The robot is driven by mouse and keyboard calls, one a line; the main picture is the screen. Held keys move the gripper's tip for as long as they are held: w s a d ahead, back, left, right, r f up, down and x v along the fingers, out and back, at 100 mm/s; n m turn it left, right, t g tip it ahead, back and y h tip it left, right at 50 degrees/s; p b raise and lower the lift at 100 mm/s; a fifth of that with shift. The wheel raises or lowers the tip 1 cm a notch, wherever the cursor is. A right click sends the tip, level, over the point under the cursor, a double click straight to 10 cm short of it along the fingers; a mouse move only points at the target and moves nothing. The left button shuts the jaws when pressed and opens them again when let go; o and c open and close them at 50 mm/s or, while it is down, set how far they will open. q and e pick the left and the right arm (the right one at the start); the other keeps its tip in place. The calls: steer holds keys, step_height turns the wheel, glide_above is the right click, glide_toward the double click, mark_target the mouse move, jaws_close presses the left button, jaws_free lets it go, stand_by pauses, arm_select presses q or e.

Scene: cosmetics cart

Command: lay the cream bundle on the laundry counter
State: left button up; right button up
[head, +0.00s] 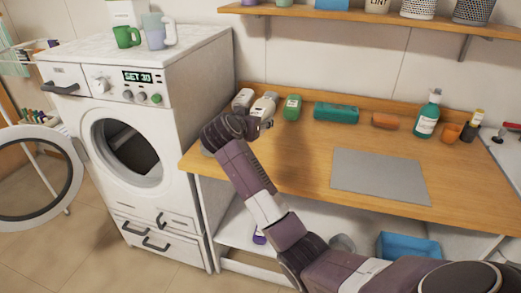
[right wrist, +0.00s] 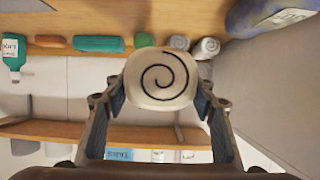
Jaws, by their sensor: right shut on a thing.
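The cream bundle (right wrist: 161,92) is a roll with a dark spiral on its end, seen end-on in the right wrist view. My right gripper (right wrist: 162,84) is shut on it, one finger on each side. In the head view my right gripper (head: 262,123) is over the left part of the wooden laundry counter (head: 295,160). There my own wrist and the crowding hide how the held bundle sits, and I cannot tell its height over the wood. My left gripper is not in view.
Pale items (head: 243,98), a green item (head: 292,107), a teal pack (head: 336,112), a brown item (head: 385,121) and a teal bottle (head: 428,115) line the counter's back. A grey mat (head: 380,176) lies at right. The washer (head: 150,200) stands left, door open.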

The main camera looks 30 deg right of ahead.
step_height(320, 180, down, 12)
steer(key=shift+r, duration=0.1)
stand_by(0.5)
steer(key=o, duration=1.3)
